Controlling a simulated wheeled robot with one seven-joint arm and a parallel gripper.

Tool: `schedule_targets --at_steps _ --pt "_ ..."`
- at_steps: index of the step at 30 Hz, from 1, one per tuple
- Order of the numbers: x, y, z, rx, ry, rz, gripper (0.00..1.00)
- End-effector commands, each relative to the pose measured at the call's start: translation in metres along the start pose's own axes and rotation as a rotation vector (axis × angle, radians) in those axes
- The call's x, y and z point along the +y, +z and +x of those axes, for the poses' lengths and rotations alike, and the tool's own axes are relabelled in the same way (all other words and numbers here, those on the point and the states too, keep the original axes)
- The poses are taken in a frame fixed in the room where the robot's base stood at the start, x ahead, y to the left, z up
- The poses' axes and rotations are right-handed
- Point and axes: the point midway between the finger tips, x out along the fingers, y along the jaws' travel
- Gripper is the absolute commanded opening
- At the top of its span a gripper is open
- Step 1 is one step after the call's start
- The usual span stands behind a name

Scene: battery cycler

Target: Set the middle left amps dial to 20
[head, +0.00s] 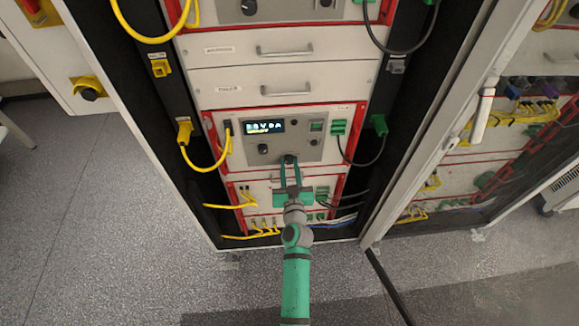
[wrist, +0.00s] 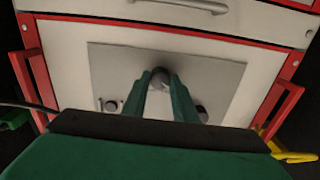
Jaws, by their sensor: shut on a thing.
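The middle cycler unit (head: 240,125) is a pale panel in a red frame, with a grey control plate that shows in the wrist view (wrist: 110,60). My gripper (head: 289,165) reaches up from below in the head view, its green fingers shut on a dark dial (head: 289,158) at the lower middle of the plate. In the wrist view the fingertips (wrist: 160,84) close around this dial (wrist: 159,74), hiding most of it. I cannot read its label or pointer. A lit display (head: 264,127) shows characters too small to read surely.
Another dark knob (head: 263,149) sits to the left of the held dial. Yellow cables (head: 207,168) loop at the left and a black cable with green plugs (head: 379,125) at the right. Red side handles (wrist: 280,105) stick out. A drawer handle (head: 284,51) is above.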

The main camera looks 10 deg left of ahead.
Motion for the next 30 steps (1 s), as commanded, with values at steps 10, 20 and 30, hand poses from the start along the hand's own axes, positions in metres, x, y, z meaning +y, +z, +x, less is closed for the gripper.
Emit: schedule_targets --at_steps 10,20,30 --pt "0.0024 0.0001 -0.0004 0.0 0.004 0.197 0.03" --pt "0.0031 0.0005 -0.0007 0.0 0.005 0.505 0.03" --pt "0.002 0.0008 -0.0007 0.0 0.003 0.828 0.03"
